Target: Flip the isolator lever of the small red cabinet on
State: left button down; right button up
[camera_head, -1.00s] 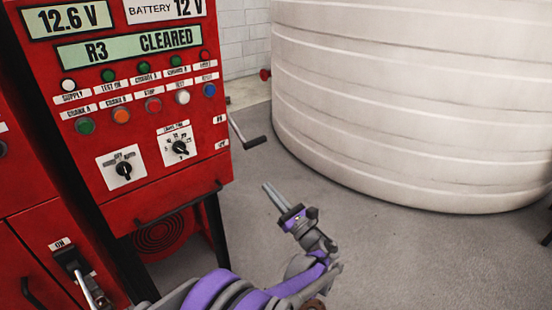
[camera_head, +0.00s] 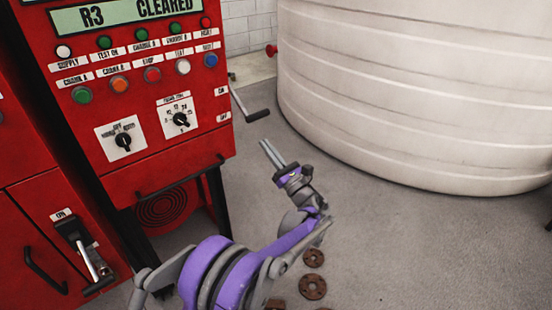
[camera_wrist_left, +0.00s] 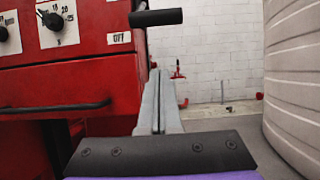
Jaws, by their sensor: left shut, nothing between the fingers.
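The red cabinet on legs (camera_head: 170,155) carries dials and buttons. On its right side is a lever with a black grip (camera_head: 257,115), angled down beside an OFF label (camera_head: 223,117), with an ON label (camera_head: 220,92) above. In the left wrist view the black grip (camera_wrist_left: 157,17) is at the top, above and apart from my fingers. My left gripper (camera_head: 271,150) is shut and empty, just below the lever grip in the head view. Another lever (camera_head: 80,245), under an ON label, is on the red cabinet at the lower left. My right gripper is not in view.
A large pale tank (camera_head: 420,100) stands at the right. A black bar handle (camera_head: 180,177) runs along the red cabinet's lower edge. Rusty flanges (camera_head: 313,287) lie on the floor below my arm. Open floor lies between cabinet and tank.

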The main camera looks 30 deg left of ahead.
pick_arm(q)
jog(key=shift+w+a+r, duration=0.15)
jog(key=shift+a+r, duration=0.2)
jog(key=shift+r, duration=0.55)
jog(key=shift+w+a+r, duration=0.15)
jog(key=shift+a+r, duration=0.2)
jog(key=shift+r, duration=0.55)
jog(key=shift+w+a+r, duration=0.15)
jog(key=shift+a+r, duration=0.2)
jog(key=shift+r, duration=0.55)
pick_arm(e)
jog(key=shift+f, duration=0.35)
pick_arm(q)
notch_tip(320, 180, up, 24)
jog(key=d+g+h+p, duration=0.1)
jog(key=g+h+p, duration=0.3)
jog(key=h+p, duration=0.7)
jog(key=shift+s+d+f+p, duration=0.2)
jog(key=shift+s+d+p, duration=0.15)
jog(key=shift+p, duration=6.1)
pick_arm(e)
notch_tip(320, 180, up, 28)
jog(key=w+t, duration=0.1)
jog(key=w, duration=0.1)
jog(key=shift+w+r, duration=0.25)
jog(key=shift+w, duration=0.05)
